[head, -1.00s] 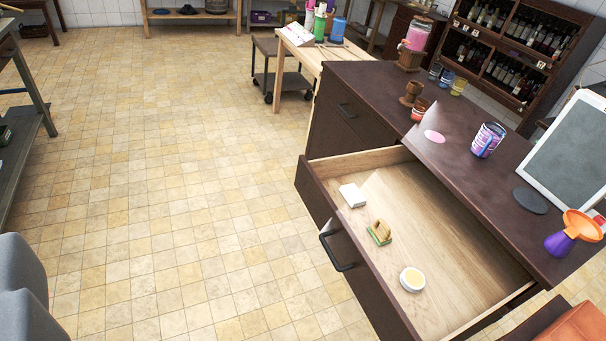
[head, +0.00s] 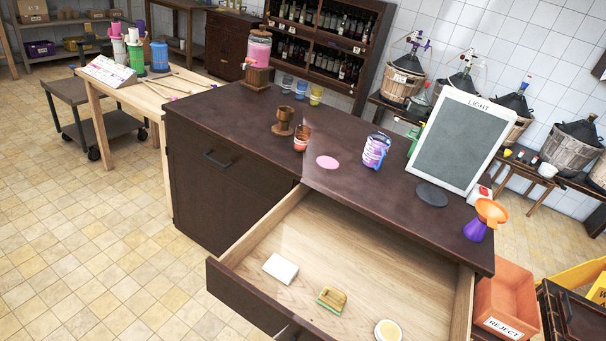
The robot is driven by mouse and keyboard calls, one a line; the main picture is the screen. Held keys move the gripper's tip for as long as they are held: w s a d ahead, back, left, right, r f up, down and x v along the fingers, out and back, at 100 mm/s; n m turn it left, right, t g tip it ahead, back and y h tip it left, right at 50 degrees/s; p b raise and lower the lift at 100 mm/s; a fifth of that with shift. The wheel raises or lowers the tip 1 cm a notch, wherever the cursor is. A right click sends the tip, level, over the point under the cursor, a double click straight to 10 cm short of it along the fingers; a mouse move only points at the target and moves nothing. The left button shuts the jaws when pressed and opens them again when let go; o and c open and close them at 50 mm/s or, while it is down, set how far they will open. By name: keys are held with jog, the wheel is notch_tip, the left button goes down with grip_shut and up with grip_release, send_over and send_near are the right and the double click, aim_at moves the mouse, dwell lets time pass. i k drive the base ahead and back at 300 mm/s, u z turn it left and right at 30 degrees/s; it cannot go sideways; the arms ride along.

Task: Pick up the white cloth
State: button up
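A small white folded block, which looks like the white cloth (head: 281,268), lies flat in the open drawer (head: 390,278) of the dark brown cabinet. It is near the drawer's left end, apart from the other things in it. My gripper is not in view, so I cannot see whether it is open or shut.
A brush with a green edge (head: 332,300) and a round pale-topped tin (head: 388,331) share the drawer. The dark countertop (head: 255,120) above holds a printed can (head: 376,150), a sign board (head: 458,140) and an orange-purple funnel (head: 483,220). An orange reject bin (head: 508,300) stands right.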

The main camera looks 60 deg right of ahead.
aim_at(278, 267)
jog(key=z, duration=0.45)
jog(key=i, duration=0.85)
jog(key=z, duration=0.6)
jog(key=k, duration=0.8)
jog(key=z, duration=0.2)
jog(key=i, duration=0.85)
jog(key=u, duration=0.1)
